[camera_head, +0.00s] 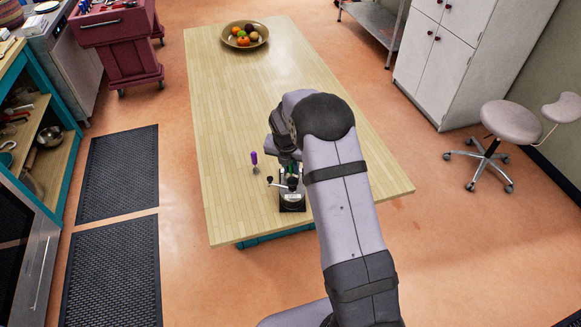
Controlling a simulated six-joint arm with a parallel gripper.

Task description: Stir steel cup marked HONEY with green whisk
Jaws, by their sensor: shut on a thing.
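A small steel-coloured cup (292,199) stands on the wooden table near its front edge, with a dark part around its base. A pale label shows on its front, but the writing is too small to read. My gripper (285,181) is over the cup, pointing down, and shut. A bit of green, which looks like the green whisk (292,170), shows at the gripper. The whisk's lower end is hidden, so I cannot tell whether it is inside the cup. My arm covers the area right of the cup.
A purple-handled utensil (255,162) is on the table left of my gripper. A fruit bowl (245,43) sits at the table's far end. The middle and left of the wooden table (230,110) are clear. A stool (512,122) stands on the floor to the right.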

